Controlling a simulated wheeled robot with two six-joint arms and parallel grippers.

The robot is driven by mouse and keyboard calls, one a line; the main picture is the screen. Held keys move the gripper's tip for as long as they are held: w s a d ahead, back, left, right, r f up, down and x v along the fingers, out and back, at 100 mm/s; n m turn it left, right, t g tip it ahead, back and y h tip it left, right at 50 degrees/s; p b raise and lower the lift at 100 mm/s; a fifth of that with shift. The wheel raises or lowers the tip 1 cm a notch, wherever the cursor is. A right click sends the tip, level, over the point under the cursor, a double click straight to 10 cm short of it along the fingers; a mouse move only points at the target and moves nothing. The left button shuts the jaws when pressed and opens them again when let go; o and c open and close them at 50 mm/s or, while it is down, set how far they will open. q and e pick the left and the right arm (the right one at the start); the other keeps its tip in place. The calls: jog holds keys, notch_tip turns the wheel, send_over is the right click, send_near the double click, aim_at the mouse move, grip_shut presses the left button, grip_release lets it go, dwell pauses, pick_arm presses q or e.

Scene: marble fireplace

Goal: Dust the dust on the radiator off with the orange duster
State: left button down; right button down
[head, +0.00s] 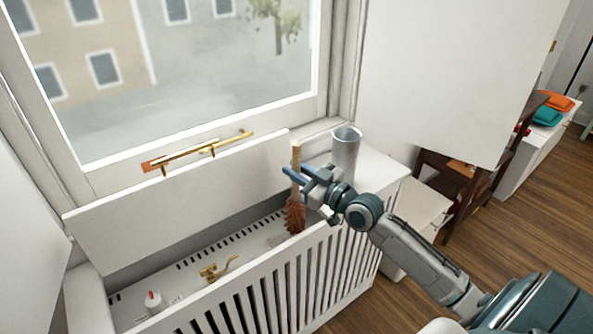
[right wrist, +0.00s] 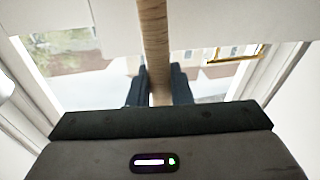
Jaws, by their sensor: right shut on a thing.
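The orange duster has a pale wooden handle (head: 296,156) and a rusty orange-brown head (head: 294,217). My right gripper (head: 291,176) is shut on the handle, and the duster hangs upright, head down. The handle also stands between the fingers in the right wrist view (right wrist: 153,45). The head is over the right part of the open white radiator cabinet; I cannot tell whether it touches anything. The radiator's pale slotted top (head: 240,242) lies inside, behind the slatted front. I cannot make out dust clearly on it. My left gripper is out of view.
A raised white panel (head: 180,200) stands behind the opening. A brass valve (head: 214,271) and a white knob with a red mark (head: 153,300) are inside, to the left. A grey metal cylinder (head: 345,157) stands on the ledge close to my right gripper.

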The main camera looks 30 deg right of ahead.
jog(key=shift+f+b, duration=0.45)
jog(key=shift+b, duration=0.05)
dwell(0.8)
